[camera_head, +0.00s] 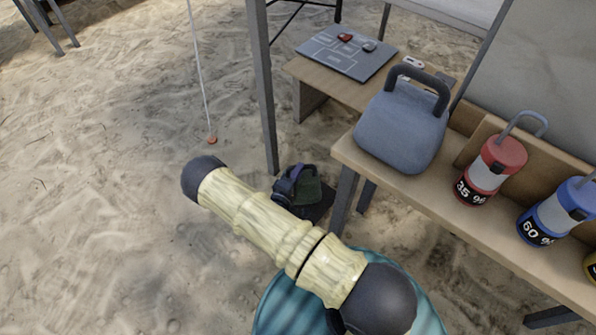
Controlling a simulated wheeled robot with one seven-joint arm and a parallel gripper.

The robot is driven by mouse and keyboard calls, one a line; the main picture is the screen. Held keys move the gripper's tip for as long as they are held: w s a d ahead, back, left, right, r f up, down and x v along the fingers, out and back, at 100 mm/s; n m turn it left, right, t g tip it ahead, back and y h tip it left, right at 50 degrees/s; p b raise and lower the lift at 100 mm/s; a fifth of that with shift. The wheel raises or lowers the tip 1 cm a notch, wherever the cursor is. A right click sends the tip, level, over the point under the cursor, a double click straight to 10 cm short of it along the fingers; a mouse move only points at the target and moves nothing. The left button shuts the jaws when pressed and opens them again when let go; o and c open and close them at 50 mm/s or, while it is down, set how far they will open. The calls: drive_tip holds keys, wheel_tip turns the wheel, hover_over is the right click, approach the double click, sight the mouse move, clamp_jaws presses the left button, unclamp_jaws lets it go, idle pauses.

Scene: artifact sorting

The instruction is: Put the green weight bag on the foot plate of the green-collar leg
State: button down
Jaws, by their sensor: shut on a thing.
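A dark green weight bag (309,192) is low beside the grey canopy leg (262,85), just beyond my arm. A dark, purplish part of my gripper (288,184) shows at the bag's left and top. My gripper appears shut on the bag. Most of it and the bag's lower left side are hidden behind my cream arm link. A dark flat foot plate (322,210) shows under or just behind the bag. I cannot tell whether the bag touches it. No green collar is visible on the leg.
A wooden bench (358,158) at right holds a blue-grey kettlebell-shaped case (402,128), a red canister (488,168) and a blue canister (560,212). A grey marked board (346,53) lies behind. A pale cord (200,75) hangs to a red peg at left.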

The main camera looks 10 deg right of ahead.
drive_tip(key=shift+w+r, duration=0.1)
drive_tip(key=shift+f+b, duration=1.2)
drive_tip(key=shift+f, duration=0.8)
drive_tip(key=c, duration=1.4)
unclamp_jaws()
drive_tip(key=shift+f, duration=0.15)
drive_tip(key=shift+o, duration=0.2)
drive_tip(key=shift+s+a+r, duration=0.1)
drive_tip(key=shift+s+r, duration=0.1)
drive_tip(key=shift+r, duration=0.05)
drive_tip(key=p+v, duration=0.6)
drive_tip(key=v, duration=0.5)
drive_tip(key=shift+s+a, duration=0.2)
drive_tip(key=shift+s, duration=0.1)
